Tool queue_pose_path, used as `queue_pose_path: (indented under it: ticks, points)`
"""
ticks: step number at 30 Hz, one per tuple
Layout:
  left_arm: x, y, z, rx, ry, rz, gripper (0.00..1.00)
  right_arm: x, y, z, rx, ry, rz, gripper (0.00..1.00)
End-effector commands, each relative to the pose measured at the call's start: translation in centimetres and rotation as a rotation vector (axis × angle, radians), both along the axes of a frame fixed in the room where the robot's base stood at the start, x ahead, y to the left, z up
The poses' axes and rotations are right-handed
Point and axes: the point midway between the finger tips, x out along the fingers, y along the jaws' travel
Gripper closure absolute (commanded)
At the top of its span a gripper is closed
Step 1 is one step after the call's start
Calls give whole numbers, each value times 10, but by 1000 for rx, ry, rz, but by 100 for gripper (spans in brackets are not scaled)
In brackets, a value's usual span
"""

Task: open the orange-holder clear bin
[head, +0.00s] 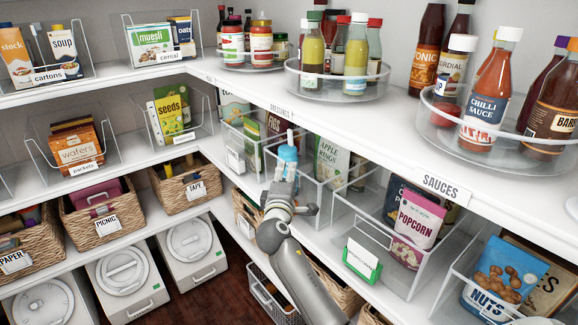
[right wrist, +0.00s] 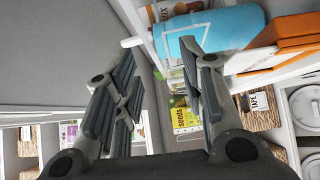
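My right gripper (head: 289,165) reaches up from the bottom of the head view to the front of a clear bin (head: 323,192) on the middle shelf. In the right wrist view the right gripper (right wrist: 165,62) is open, with its fingers apart and nothing held between them. An orange label holder (right wrist: 287,36) with a white card shows right of the fingers; in the head view it is hidden by my arm. A light-blue item (right wrist: 225,27) lies close beside it, and its blue also shows at the gripper (head: 287,153). My left gripper is not in view.
A clear bin with a green label holder (head: 362,260) stands to the right, and the nuts bin (head: 490,300) beyond it. The upper shelf's edge (head: 350,138) overhangs the bins. Wicker baskets (head: 185,186) and white tubs (head: 192,252) stand at left and below.

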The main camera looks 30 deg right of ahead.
Motion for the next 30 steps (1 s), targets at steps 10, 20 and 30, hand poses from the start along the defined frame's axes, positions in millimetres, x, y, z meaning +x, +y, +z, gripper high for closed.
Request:
queue_pose_path:
  ticks: [10,20,30]
  points:
    - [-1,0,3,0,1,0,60,36,-30,0,1,-1,0,62]
    - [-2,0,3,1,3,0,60,42,-36,-1,2,-1,1,62]
    - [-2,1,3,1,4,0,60,42,-36,-1,2,-1,1,90]
